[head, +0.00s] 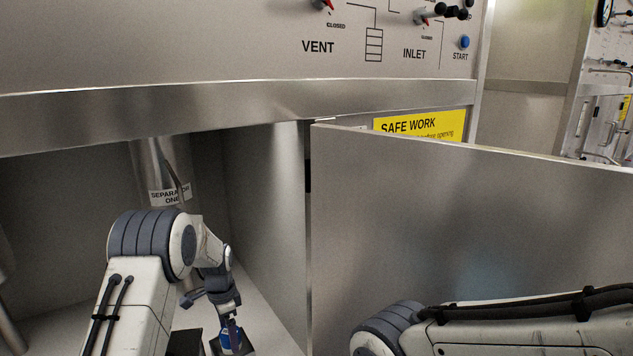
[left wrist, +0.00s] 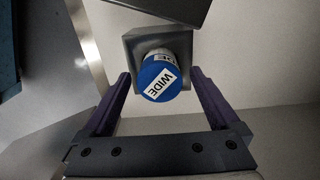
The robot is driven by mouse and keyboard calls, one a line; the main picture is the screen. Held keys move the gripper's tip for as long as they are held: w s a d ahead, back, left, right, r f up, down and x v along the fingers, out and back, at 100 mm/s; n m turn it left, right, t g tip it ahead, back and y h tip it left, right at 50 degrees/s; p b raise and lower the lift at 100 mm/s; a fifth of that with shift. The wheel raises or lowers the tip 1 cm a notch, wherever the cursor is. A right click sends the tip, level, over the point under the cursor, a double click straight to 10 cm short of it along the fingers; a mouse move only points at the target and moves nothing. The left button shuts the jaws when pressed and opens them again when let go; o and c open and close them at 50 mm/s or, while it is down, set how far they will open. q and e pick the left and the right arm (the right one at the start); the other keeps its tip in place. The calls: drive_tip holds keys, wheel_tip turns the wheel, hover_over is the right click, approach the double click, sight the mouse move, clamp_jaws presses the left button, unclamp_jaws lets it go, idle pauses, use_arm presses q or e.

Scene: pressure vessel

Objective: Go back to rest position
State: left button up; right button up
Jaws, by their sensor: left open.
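My left gripper (head: 229,318) reaches down inside the open cabinet, just above a blue-topped cylinder (head: 232,338). In the left wrist view my left gripper (left wrist: 160,76) is open, its two purple fingers apart. The blue cylinder (left wrist: 160,80), labelled WIDE, shows between and beyond the fingertips and sits in a grey square holder (left wrist: 132,46). I see no finger closed on it. My right arm shows only in part at the lower right of the head view, and its gripper is out of view.
An open metal door (head: 470,220) fills the right of the head view. The cabinet's front rail (head: 250,108) runs above my left arm. A pipe labelled SEPARATOR ONE (head: 160,165) stands behind the arm. A panel with VENT and INLET valves (head: 200,45) is above.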

use_arm(q)
wheel_tip(320, 180, up, 3)
drive_tip(key=p, duration=0.2)
drive_tip(key=shift+r+p, duration=0.2)
drive_tip(key=shift+p, duration=0.15)
use_arm(e)
drive_tip(key=shift+r, duration=0.9)
use_arm(q)
drive_tip(key=shift+f, duration=0.1)
